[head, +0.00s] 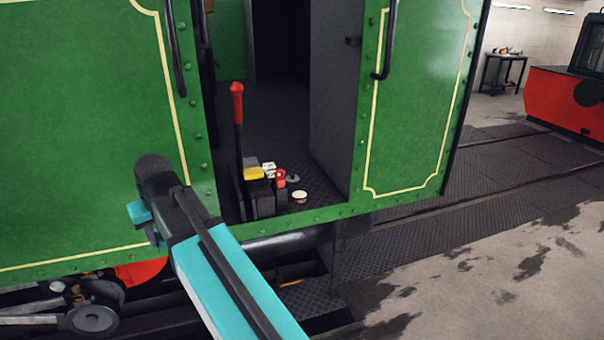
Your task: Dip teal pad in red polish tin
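On the cab floor at the doorway, a small red object (281,179) stands beside the lever base; it is too small to tell whether it is the red polish tin. A small round tin with a pale top (300,197) sits just in front of it, near the floor edge. I cannot make out the teal pad for certain. My teal and dark arm reaches up from the bottom middle and ends in a dark joint left of the doorway. The fingers of my gripper do not show.
A tall red-handled lever (237,110) rises from the cab floor. A yellow item (254,174) and a dark round item (292,179) lie near it. Green cab panels (420,95) flank the doorway. A workbench (503,70) stands far right; the floor at right is open.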

